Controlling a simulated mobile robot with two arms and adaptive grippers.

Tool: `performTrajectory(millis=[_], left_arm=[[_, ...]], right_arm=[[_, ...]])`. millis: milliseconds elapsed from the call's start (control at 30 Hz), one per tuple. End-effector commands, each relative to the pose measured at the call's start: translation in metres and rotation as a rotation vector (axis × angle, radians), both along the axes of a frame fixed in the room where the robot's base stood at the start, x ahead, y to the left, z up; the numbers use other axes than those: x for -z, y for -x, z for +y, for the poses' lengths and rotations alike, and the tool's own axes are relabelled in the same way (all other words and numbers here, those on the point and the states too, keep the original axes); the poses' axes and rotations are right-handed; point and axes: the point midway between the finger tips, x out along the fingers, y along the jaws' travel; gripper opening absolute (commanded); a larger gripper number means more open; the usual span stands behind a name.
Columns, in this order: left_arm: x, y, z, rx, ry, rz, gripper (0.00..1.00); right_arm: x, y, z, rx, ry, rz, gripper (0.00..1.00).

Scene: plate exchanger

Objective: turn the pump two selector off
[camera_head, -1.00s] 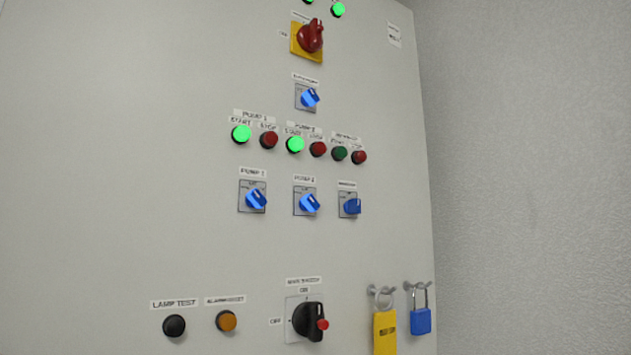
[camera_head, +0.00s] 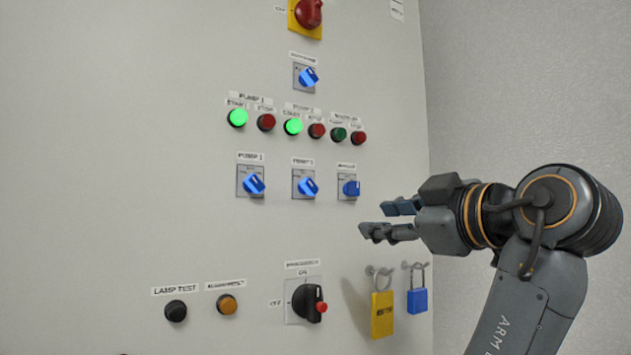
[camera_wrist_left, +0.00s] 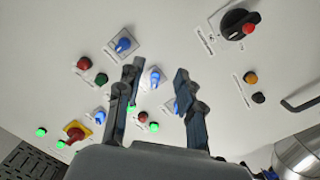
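The pump two selector (camera_head: 307,186) is a blue knob on a grey square plate, the middle of three in its row. Its handle is tilted, pointing to upper right in the head view. In the left wrist view it (camera_wrist_left: 154,78) shows between my finger outlines. My left gripper (camera_head: 385,219) is open and empty, its fingers pointing left. In the head view it is right of and below the selector row, apart from the knob. Its two dark fingers also show spread in the left wrist view (camera_wrist_left: 160,72). My right gripper is not in view.
Blue selectors flank it: pump one (camera_head: 252,184) and a third (camera_head: 350,188), nearest my fingers. Above are lit green start buttons (camera_head: 293,126) and red stop buttons. Below are a black main switch (camera_head: 309,303), a yellow padlock (camera_head: 382,313) and a blue padlock (camera_head: 417,300).

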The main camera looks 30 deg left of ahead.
Motion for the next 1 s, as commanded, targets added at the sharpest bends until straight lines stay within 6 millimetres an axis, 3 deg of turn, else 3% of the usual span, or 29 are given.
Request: performTrajectory(millis=[33, 100, 267, 467, 800, 1000], left_arm=[[-0.021, 0.018, -0.003, -0.025, 0.011, -0.059, 0.37], [-0.038, 0.036, -0.006, -0.052, 0.025, -0.115, 0.37], [-0.053, 0.05, -0.003, -0.079, 0.038, -0.167, 0.37], [-0.055, 0.039, 0.025, -0.082, 0.039, -0.166, 0.37], [-0.056, 0.012, 0.091, -0.081, 0.036, -0.166, 0.37], [-0.054, 0.002, 0.113, -0.078, 0.037, -0.165, 0.37]], right_arm=[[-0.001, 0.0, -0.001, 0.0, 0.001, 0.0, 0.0], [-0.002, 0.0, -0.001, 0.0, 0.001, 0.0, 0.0], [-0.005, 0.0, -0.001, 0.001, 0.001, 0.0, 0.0], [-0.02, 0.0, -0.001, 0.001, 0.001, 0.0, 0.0], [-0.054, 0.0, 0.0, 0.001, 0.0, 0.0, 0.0], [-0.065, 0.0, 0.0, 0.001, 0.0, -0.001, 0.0]])
